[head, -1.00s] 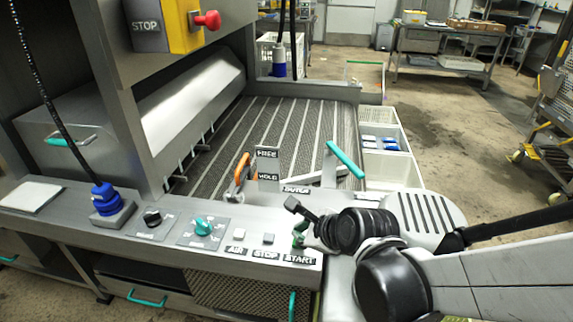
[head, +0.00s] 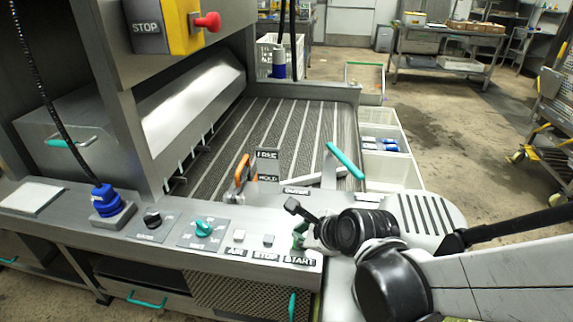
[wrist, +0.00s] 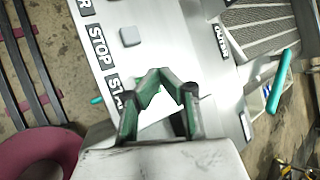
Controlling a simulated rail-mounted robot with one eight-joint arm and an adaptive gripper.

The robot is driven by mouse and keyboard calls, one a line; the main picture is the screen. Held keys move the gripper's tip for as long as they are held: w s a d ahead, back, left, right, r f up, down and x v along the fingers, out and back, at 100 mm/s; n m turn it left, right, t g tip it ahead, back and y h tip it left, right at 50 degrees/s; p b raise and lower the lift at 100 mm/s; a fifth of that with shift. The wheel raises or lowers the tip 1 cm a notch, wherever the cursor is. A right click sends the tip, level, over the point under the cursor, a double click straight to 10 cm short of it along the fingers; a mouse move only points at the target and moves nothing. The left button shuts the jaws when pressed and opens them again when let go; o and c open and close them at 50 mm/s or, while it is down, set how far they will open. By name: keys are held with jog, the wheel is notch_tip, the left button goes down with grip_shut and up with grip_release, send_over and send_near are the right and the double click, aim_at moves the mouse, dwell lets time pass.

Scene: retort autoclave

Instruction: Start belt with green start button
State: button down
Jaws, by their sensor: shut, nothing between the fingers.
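The control panel (head: 150,224) runs along the front of the belt machine, with a START label (head: 299,261) at its right end. My gripper (head: 298,244) is shut and empty, its green-lined fingers pointing down just above that label. In the wrist view my gripper (wrist: 163,84) covers part of the START label (wrist: 115,88). The green start button is not clearly distinguishable; my fingers seem to hide it, and I cannot tell whether they touch it. The slatted belt (head: 285,125) lies behind the panel.
A grey stop button (head: 268,239) and a pale AIR button (head: 239,235) sit left of my gripper. Behind are an orange-handled lever (head: 241,168), a FREE/HOLD plate (head: 268,165) and a teal-handled lever (head: 345,160). A red stop knob (head: 208,21) is at upper left.

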jog(key=shift+f, duration=0.15)
jog(key=shift+f+b, duration=0.3)
jog(key=shift+b, duration=0.15)
